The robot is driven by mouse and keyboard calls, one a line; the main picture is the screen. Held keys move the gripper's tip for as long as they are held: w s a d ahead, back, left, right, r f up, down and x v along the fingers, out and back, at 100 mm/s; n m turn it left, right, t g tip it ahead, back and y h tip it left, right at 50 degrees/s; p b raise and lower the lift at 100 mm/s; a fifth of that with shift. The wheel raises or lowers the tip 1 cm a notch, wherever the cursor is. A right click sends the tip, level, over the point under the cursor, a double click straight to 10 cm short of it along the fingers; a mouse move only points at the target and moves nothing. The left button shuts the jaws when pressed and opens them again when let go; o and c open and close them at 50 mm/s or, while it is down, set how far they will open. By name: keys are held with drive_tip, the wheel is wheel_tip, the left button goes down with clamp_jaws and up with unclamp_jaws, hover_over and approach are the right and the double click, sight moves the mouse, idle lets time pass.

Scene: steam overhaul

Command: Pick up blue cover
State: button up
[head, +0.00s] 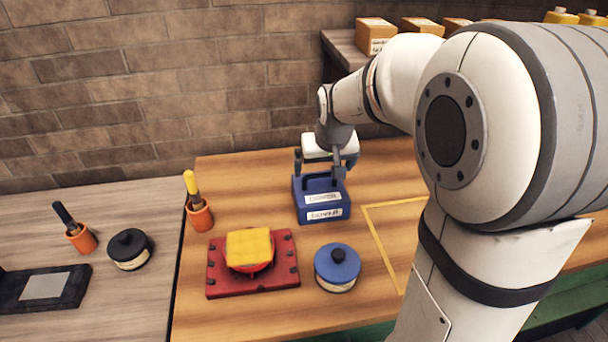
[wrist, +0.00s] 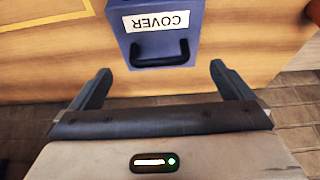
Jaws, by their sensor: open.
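The blue cover (head: 320,208) is a blue block with a dark handle on top and white labels, one reading COVER. It stands on the wooden workbench near the back. In the wrist view the blue cover (wrist: 158,22) shows at the top, with its black handle (wrist: 160,52) lying between the lines of the two fingers but beyond their tips. My gripper (head: 326,166) is open, above and around the top of the cover in the head view. In the wrist view my gripper (wrist: 160,80) has its fingers wide apart with nothing between the pads. I cannot tell whether a finger touches the cover.
A red plate with a yellow cloth-like block (head: 250,246) lies front left of the cover. A blue-lidded round tin (head: 337,265) stands in front. An orange cup with a yellow-handled tool (head: 199,213) is left. A yellow outlined area (head: 385,240) lies right. A brick wall is behind.

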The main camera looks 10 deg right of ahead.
sight(319, 185)
drive_tip(key=x, duration=0.8)
drive_tip(key=shift+w+d+p, duration=0.1)
drive_tip(key=shift+w+p, duration=0.25)
drive_tip(key=shift+w, duration=0.05)
drive_tip(key=shift+r, duration=0.1)
drive_tip(key=c, duration=1.1)
